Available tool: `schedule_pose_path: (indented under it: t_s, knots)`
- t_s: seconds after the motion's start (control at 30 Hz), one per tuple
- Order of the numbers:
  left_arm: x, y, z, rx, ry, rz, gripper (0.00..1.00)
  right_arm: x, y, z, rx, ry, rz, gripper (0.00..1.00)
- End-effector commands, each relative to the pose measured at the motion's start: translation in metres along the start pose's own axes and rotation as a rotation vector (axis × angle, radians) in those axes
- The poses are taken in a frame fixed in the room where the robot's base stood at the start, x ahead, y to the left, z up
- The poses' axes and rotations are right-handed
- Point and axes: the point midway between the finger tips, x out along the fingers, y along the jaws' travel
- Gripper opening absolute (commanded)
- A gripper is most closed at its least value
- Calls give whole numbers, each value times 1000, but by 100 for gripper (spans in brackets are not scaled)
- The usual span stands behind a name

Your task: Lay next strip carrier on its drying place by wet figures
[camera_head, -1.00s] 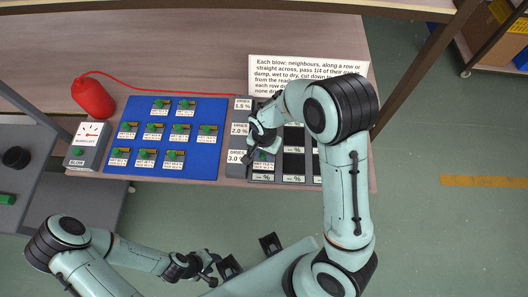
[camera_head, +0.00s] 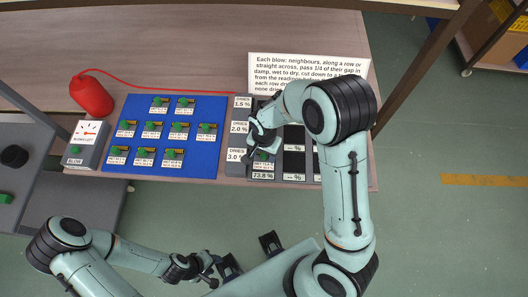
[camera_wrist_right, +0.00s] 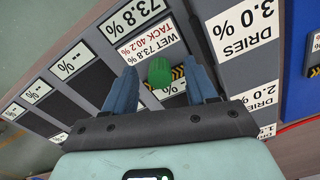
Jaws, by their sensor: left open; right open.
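A strip carrier with a green knob (camera_wrist_right: 160,73) lies in the first cell of the 3.0 % row on the grey drying board (camera_head: 238,115). Its label (camera_wrist_right: 149,46) reads wet 73.8 %, tack 40.2 %. The cell's display (camera_head: 263,175) shows 73.8 %. My right gripper (camera_wrist_right: 161,71) is open, its fingers on either side of the knob with gaps visible. My arm hides much of the board in the head view. Several more carriers (camera_head: 173,153) with green knobs lie on the blue mat (camera_head: 196,165). My left gripper (camera_head: 213,268) is open and empty, off the table's front.
A grey blow box (camera_head: 85,145) with a dial and a red bulb (camera_head: 92,97) stand left of the mat, with a red hose running back. A printed rule card (camera_head: 308,68) stands behind the board. Other visible displays in the wrist view show dashes.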

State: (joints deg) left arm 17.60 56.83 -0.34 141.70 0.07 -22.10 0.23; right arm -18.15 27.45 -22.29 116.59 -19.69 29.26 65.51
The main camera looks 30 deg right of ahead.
Motion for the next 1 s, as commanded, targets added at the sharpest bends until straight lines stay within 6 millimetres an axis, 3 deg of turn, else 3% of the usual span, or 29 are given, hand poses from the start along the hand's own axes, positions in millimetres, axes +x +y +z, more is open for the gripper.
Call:
schedule_pose_path:
  t_s: [0.17,0.6,0.8,1.0]
  knots:
    - [-2,1,0,0,1,0,43,-17,-1,-1,0,2,-5,57]
    - [-14,6,-4,3,7,3,43,-110,-1,-1,1,2,-6,57]
    - [-17,8,-4,3,9,3,43,-131,-1,0,0,1,-3,57]
    - [-17,8,-4,3,9,3,43,-134,0,0,0,0,0,57]
